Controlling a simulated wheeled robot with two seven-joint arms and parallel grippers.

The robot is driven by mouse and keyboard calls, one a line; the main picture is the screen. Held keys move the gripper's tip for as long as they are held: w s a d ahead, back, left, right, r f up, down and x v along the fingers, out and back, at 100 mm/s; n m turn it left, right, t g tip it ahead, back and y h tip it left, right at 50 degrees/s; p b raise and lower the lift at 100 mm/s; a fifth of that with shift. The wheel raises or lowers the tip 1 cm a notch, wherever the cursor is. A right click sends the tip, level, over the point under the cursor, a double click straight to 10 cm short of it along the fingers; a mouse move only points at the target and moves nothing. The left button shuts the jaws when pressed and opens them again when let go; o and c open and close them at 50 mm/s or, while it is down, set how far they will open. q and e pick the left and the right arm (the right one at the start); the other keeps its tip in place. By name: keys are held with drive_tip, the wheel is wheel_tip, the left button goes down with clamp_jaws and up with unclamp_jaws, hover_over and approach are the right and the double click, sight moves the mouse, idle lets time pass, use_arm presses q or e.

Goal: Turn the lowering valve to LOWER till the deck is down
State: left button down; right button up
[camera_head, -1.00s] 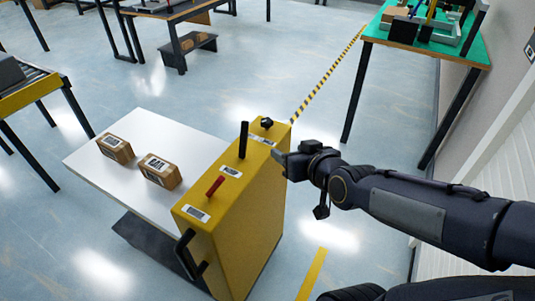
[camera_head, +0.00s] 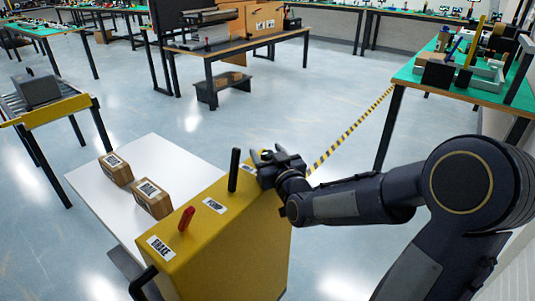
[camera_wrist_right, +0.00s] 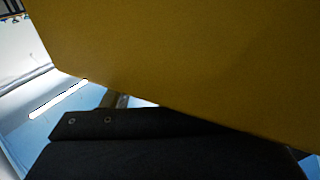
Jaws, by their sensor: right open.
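The yellow console (camera_head: 215,245) of the lift cart carries a red brake lever (camera_head: 187,218), a black upright pump lever (camera_head: 234,170) and labels. The lowering valve's black knob is not discernible; my right gripper (camera_head: 262,156) is over the console's far end and hides that spot. The right gripper is open, and I cannot tell whether it touches the knob. In the right wrist view the yellow console (camera_wrist_right: 180,60) fills most of the picture above a dark gripper part (camera_wrist_right: 150,135). The white deck (camera_head: 95,190) stands raised left of the console. My left gripper is not in view.
Two cardboard boxes (camera_head: 115,169) (camera_head: 152,199) sit on the deck. A conveyor (camera_head: 45,108) with a grey bin stands at left. A green-topped table (camera_head: 460,85) stands at right. Open floor lies behind the cart, with a striped line on it.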

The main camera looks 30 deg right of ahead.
drive_tip(key=shift+w, duration=0.2)
drive_tip(key=shift+c, duration=0.4)
drive_tip(key=c, duration=0.9)
